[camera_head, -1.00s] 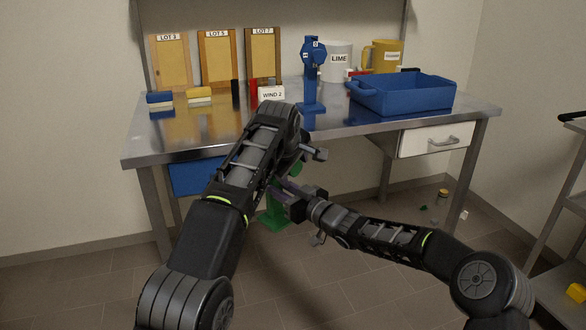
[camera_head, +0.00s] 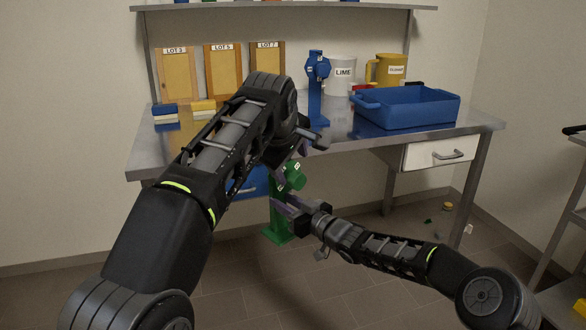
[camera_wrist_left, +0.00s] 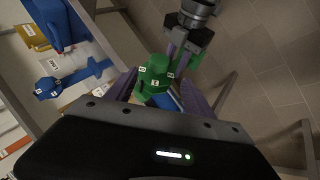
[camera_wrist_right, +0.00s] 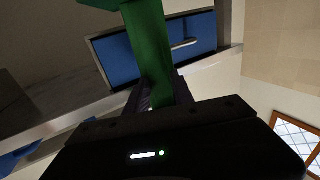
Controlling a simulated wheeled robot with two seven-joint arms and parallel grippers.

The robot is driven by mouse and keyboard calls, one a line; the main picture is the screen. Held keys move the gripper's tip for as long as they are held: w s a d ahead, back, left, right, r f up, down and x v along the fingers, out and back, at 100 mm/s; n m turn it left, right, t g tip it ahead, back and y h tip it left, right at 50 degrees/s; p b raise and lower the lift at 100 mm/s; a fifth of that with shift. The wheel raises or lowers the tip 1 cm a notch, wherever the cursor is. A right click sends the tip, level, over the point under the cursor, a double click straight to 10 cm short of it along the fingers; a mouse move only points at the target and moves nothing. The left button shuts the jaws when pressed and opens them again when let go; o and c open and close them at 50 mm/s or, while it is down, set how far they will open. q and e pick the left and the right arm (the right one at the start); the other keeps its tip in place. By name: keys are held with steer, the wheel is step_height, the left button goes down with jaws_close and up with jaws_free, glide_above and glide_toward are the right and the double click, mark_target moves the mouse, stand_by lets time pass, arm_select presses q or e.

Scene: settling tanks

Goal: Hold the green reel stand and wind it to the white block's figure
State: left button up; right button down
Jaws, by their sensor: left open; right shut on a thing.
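The green reel stand (camera_head: 278,212) is upright in front of the table, with its round reel head (camera_head: 294,178) at the top. My right gripper (camera_head: 284,206) is shut on its post; the right wrist view shows the post (camera_wrist_right: 150,55) between the fingers. My left gripper (camera_head: 298,160) is open at the reel head, partly hidden by its own wrist. In the left wrist view the green head (camera_wrist_left: 155,70), with small white number tags, lies between the spread purple fingers. Contact with it is unclear.
A blue reel stand (camera_head: 316,90) stands on the steel table (camera_head: 365,142), beside a white LIME tub (camera_head: 342,75), a yellow jug (camera_head: 386,70) and a blue tray (camera_head: 410,108). Three LOT boards (camera_head: 222,72) stand at the back. Small bits lie on the floor at right.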

arm_select(q)
steer(key=shift+o, duration=0.3)
steer(key=shift+a, duration=0.1)
steer(key=w+a+f+n+g+h, duration=0.1)
steer(key=w+a+f+n+g, duration=0.15)
steer(key=a+f, duration=0.8)
steer(key=s+d+f+g+h, duration=0.1)
steer(key=s+f+g+h, duration=0.1)
steer(key=s+f+h, duration=0.3)
step_height(320, 180, up, 6)
steer(key=w+d+m+t+h, duration=0.2)
steer(key=m+t+h, duration=0.2)
steer(key=t+h, duration=0.2)
steer(key=shift+w+f+t, duration=0.15)
steer(key=shift+w+t, duration=0.25)
steer(key=shift+t, duration=0.85)
